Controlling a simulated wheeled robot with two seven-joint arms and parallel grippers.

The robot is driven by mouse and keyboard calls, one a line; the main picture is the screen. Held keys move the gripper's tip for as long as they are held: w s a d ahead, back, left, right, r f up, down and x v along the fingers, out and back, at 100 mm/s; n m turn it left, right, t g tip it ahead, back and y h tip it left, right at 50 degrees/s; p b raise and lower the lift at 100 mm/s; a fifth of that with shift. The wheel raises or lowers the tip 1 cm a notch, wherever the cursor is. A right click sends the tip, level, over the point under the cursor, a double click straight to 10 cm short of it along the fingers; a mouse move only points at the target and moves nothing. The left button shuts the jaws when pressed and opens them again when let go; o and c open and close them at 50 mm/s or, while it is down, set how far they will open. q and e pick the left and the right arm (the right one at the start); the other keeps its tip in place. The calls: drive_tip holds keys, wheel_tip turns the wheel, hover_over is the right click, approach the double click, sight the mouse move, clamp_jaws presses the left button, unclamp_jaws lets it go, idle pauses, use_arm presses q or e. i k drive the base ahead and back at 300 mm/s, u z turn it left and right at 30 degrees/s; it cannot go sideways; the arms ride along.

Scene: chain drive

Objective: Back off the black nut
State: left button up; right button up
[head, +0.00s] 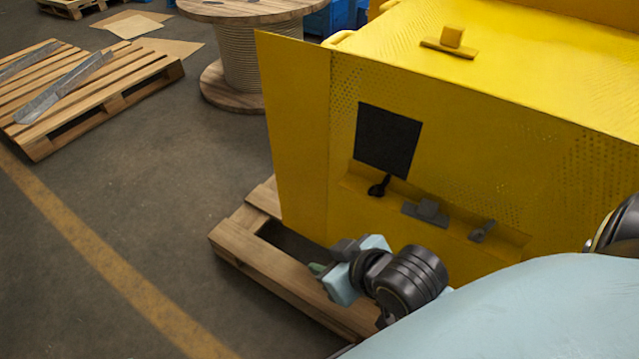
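A yellow machine housing (460,130) fills the right side. It has a dark square opening (388,140) in its front. On a narrow ledge below it are a small black part (378,187), a grey block-shaped part (427,210) and a small dark grey part (482,232). I cannot tell whether any of these is the black nut. My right gripper (322,270) is low in front of the housing, below and left of the ledge, over the wooden pallet, apart from those parts. Its fingers are small and partly hidden, so its opening is unclear. My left gripper is not in view.
The housing stands on a wooden pallet (262,262). A thin yellow panel (295,135) sticks out at its left edge. A yellow block (452,38) sits on top. A cable reel (245,55) and another pallet (90,88) stand behind.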

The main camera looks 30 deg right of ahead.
sight(377, 190)
drive_tip(key=u, duration=0.85)
drive_tip(key=i, duration=1.95)
drive_tip(key=z, duration=3.15)
